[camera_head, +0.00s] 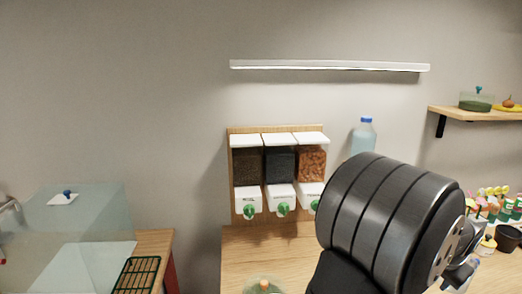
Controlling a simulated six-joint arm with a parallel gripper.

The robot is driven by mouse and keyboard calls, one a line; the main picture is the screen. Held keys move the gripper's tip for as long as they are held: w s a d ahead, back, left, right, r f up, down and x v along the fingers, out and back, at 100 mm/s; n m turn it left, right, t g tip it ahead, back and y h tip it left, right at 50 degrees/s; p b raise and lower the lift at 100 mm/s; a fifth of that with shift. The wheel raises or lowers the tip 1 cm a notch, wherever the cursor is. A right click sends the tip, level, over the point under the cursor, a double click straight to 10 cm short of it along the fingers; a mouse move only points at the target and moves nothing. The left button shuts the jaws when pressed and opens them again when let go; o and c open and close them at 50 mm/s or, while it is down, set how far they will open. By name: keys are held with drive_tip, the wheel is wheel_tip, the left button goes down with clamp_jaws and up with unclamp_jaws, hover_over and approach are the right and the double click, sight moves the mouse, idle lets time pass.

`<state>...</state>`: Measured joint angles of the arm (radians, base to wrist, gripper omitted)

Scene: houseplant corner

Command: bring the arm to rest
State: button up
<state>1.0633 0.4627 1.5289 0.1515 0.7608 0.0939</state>
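A thick dark cylindrical part of my arm fills the lower right middle of the head view, above the wooden worktop (262,245). A pale metal flange shows on its right side. A small part of what looks like my gripper (462,273) shows just beyond the flange, near the right part of the worktop. Its fingertips cannot be made out, and I cannot tell whether it holds anything. My arm hides part of the worktop behind it.
A three-bin dispenser (264,140) hangs on the wall, with a blue-capped bottle (363,136) beside it. Bottles and a dark pot (508,238) crowd the right. A glass case (82,225) and green rack (136,274) are left. A shelf (470,113) is upper right.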

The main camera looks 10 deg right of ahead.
drive_tip(key=s+d+m+g+h, duration=0.1)
drive_tip(key=s+d+m, duration=0.4)
drive_tip(key=s+d, duration=0.15)
drive_tip(key=w+f, duration=0.2)
drive_tip(key=w, duration=0.2)
drive_tip(key=w+f, duration=0.2)
drive_tip(key=w, duration=0.2)
drive_tip(key=w+f, duration=0.3)
drive_tip(key=w, duration=0.1)
drive_tip(key=shift+w+a+f, duration=0.1)
drive_tip(key=shift+w+a, duration=0.05)
drive_tip(key=shift+w, duration=0.1)
drive_tip(key=shift+s, duration=0.1)
drive_tip(key=s+r, duration=0.7)
drive_tip(key=s, duration=0.4)
drive_tip(key=w+a+n, duration=0.4)
drive_tip(key=a, duration=0.1)
drive_tip(key=shift+w+t+y, duration=0.15)
drive_tip(key=shift+t+y, duration=0.25)
drive_tip(key=shift+d, duration=0.1)
